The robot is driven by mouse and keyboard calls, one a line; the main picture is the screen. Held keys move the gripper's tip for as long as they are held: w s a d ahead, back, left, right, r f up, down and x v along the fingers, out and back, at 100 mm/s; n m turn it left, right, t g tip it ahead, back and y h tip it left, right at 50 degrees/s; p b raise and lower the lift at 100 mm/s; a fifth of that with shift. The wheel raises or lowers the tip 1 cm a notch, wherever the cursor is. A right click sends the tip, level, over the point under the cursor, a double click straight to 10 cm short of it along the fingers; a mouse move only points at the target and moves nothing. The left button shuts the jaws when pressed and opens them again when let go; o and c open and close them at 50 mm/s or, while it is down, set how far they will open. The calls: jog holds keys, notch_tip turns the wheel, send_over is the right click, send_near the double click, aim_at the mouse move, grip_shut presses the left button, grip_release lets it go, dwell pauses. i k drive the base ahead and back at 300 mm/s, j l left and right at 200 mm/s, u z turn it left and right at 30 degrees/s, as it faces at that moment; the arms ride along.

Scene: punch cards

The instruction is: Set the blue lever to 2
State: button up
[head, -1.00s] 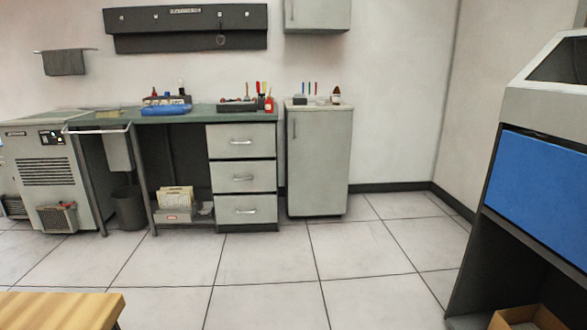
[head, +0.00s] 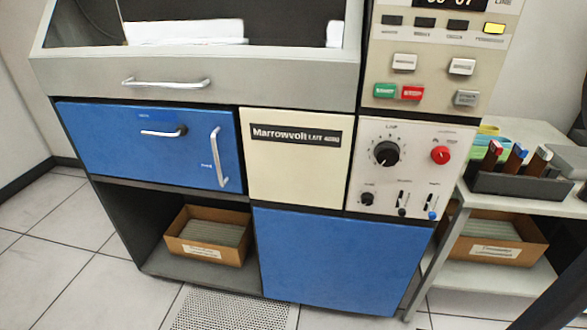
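The small blue lever (head: 432,214) is at the lower right of the cream control panel (head: 363,143) on the machine, in the head view. Its blue knob shows at the low end of a short vertical slot. Its scale marks are too small to read. A similar dark lever (head: 402,210) is just left of it. My gripper is not in view.
The machine has a blue drawer front (head: 150,146) and a blue lower panel (head: 335,262). A side table (head: 500,203) with a dark holder (head: 520,183) stands close to the right of the panel. Tiled floor (head: 60,270) is clear at the left front.

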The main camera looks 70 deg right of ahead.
aim_at(432, 215)
jog(key=k+l+z, duration=0.2)
jog(key=z, duration=0.15)
jog(key=k+l+z, duration=0.25)
jog(key=z, duration=0.15)
jog(key=k+l+z, duration=0.15)
jog(key=l+z, duration=0.2)
